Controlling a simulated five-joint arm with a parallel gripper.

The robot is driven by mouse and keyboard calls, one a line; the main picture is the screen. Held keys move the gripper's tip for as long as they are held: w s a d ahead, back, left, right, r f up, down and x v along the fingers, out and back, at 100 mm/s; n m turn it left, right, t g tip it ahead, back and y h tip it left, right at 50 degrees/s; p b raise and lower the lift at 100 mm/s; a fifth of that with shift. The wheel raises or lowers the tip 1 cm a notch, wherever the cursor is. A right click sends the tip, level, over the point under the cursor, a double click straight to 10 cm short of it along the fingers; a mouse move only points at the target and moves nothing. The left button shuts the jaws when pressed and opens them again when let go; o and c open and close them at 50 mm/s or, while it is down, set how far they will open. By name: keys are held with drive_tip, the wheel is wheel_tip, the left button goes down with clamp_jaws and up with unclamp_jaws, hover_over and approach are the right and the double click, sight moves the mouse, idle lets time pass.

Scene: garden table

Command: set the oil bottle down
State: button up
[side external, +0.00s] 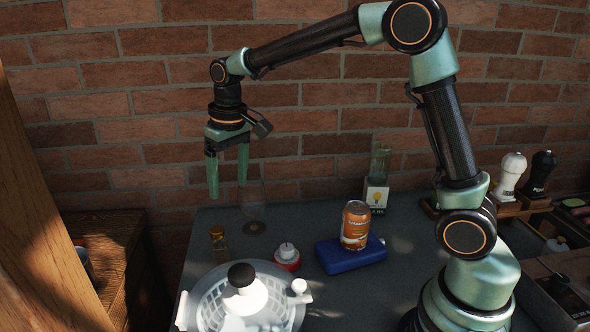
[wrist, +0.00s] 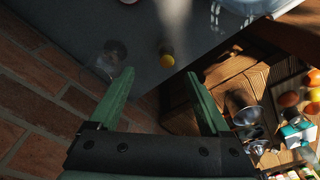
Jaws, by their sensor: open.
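A small bottle with an amber cap (side external: 219,240), which looks like the oil bottle, stands upright on the grey table near its left edge. In the wrist view its round yellow cap (wrist: 167,60) shows from above, just beyond the fingertips. My gripper (side external: 228,190) is open and empty, pointing down, well above the table's back left edge. Its two green fingers (wrist: 160,73) are apart, with nothing between them. The bottle is apart from the fingers; its body is mostly dark and hard to make out.
A clear glass (side external: 253,212) stands behind the bottle. An orange can (side external: 355,226) stands on a blue box (side external: 335,262). The brick wall (side external: 310,130) is close behind.

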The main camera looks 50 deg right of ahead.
drive_tip(key=s+d+r+t, duration=0.2)
drive_tip(key=s, duration=0.6)
drive_tip(key=s+d+r+t, duration=0.2)
drive_tip(key=s, duration=0.7)
drive_tip(key=shift+s+d, duration=0.3)
drive_tip(key=shift+d, duration=0.05)
drive_tip(key=shift+r, duration=0.1)
